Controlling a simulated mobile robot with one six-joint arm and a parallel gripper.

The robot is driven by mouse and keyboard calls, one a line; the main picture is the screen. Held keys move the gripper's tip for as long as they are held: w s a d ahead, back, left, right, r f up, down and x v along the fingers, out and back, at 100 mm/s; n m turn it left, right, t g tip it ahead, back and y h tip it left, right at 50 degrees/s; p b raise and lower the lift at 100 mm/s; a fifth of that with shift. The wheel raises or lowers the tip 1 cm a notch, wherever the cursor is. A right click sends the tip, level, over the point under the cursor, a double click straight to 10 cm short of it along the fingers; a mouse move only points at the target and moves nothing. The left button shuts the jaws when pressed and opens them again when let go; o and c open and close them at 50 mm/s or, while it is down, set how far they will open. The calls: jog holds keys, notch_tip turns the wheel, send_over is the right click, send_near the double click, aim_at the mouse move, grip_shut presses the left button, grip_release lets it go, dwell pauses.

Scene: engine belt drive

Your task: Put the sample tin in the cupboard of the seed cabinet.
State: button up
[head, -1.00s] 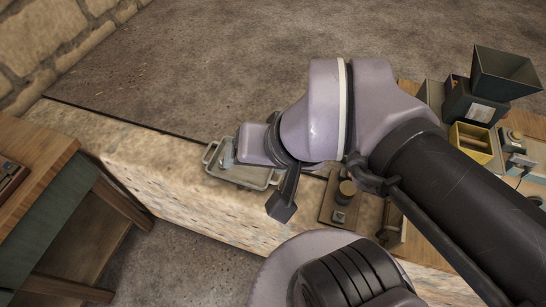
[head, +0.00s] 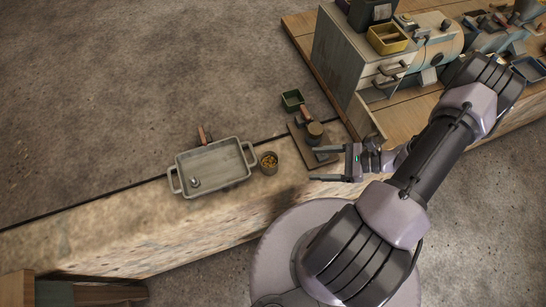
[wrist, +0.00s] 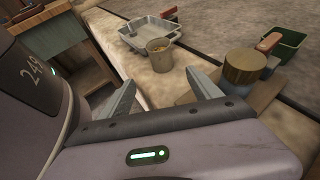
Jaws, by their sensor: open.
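The sample tin appears to be the small round open tin (head: 268,163) with yellow grains in it. It stands upright on the stone ledge, just right of the grey tray, and also shows in the wrist view (wrist: 160,54). My gripper (head: 312,165) is open and empty, to the right of the tin, its fingers pointing left toward it. In the wrist view the tin is beyond and between the fingertips (wrist: 160,80), not touching them. The seed cabinet seems to be the grey-green box (head: 337,50) at upper right. A panel (head: 362,115) at its lower front looks swung open; its inside is mostly hidden.
The grey two-handled tray (head: 213,166) holds a small metal piece. A green box (head: 292,99) stands behind. A yellow bin (head: 388,39) sits on the cabinet.

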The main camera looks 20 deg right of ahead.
aim_at(269, 163)
jog(key=b+x, duration=0.5)
jog(key=x, duration=1.2)
jog(key=shift+w+r, duration=0.15)
jog(key=shift+w, duration=0.05)
jog(key=shift+r, duration=0.1)
grip_shut()
